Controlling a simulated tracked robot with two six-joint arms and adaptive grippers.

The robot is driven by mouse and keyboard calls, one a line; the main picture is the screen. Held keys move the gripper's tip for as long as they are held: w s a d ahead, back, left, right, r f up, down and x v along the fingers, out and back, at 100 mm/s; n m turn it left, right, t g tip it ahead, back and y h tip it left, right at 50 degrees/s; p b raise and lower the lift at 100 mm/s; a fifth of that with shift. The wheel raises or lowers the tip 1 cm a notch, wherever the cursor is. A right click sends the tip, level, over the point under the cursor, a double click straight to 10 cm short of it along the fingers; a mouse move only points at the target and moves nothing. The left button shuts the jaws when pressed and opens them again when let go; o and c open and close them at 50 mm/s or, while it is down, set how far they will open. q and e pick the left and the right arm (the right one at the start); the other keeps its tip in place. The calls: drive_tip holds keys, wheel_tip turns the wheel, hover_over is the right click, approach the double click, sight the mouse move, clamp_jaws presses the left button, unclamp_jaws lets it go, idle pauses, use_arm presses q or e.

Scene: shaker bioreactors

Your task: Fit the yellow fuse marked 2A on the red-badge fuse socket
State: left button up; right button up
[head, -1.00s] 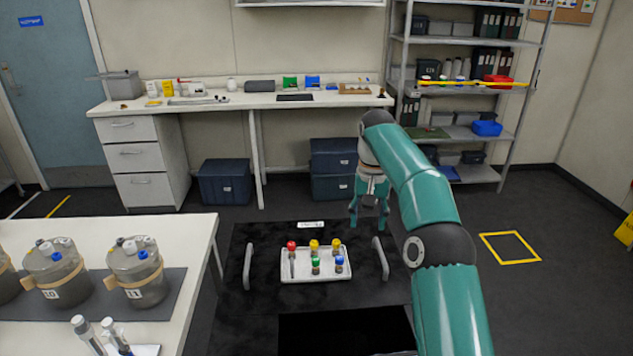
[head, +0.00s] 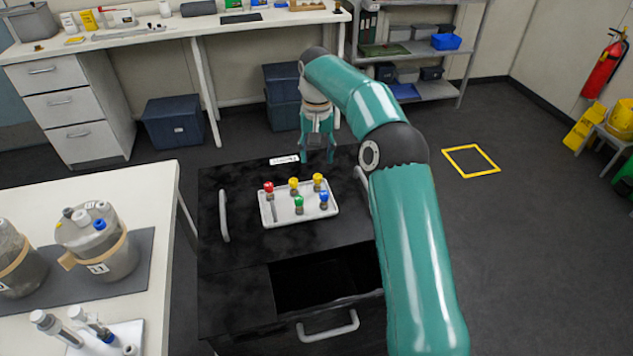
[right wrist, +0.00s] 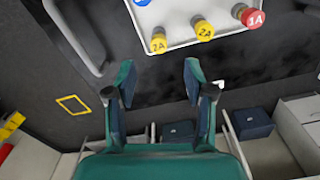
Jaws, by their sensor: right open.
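Two yellow-capped fuses stand in the white tray (head: 278,221): one (head: 293,183) near the middle of the back row, one (head: 317,179) at its right end. In the right wrist view both caps, one (right wrist: 158,44) and the other (right wrist: 203,30), read 2A. My right gripper (head: 318,158) is open and empty, pointing down just behind the tray's back edge. In the right wrist view its fingers (right wrist: 158,68) are spread below the yellow caps, touching neither. No red-badge fuse socket can be made out. My left gripper is out of view.
The tray also holds a red fuse (head: 268,187) marked 1A, a green fuse (head: 299,201) and a blue fuse (head: 323,197). Cart handles (head: 224,215) flank the tray. A white bench (head: 150,200) with bioreactors (head: 95,245) stands at left.

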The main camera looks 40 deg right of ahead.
sight(317, 177)
wheel_tip(317, 177, down, 9)
drive_tip(key=shift+s, duration=0.1)
idle(0.4)
clamp_jaws()
drive_tip(key=shift+r, duration=0.2)
drive_tip(key=shift+r+p, duration=0.5)
drive_tip(key=shift+p, duration=0.15)
drive_tip(key=shift+r, duration=0.15)
drive_tip(key=shift+r+p, duration=0.5)
drive_tip(key=shift+p, duration=0.1)
drive_tip(key=shift+r, duration=0.1)
